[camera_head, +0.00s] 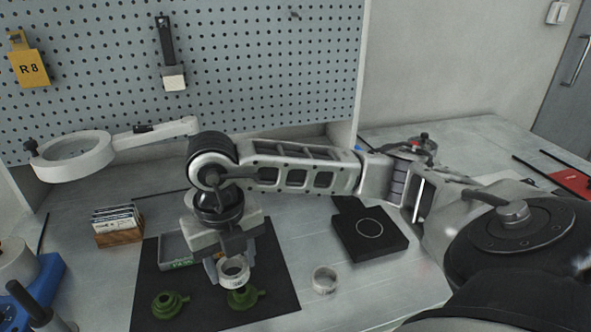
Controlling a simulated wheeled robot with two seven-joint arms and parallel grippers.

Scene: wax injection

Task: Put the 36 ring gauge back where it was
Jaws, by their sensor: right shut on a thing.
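My right gripper (229,262) points down over the dark mat (212,316). It is shut on a silver ring gauge (233,271), held just above or beside a green wax piece (243,298); the exact gap cannot be told. Its marking is too small to read. A second silver ring (325,280) sits on the grey table to the right of the mat. A black block with a pale circle on top (370,229) lies further right and back. My left gripper is not in view.
Another green wax piece (170,304) lies on the mat, and a grey tray (175,250) stands behind it. A wooden card holder (118,228) is at left. A white ring magnifier (72,157) overhangs the back left. The table between block and mat is mostly clear.

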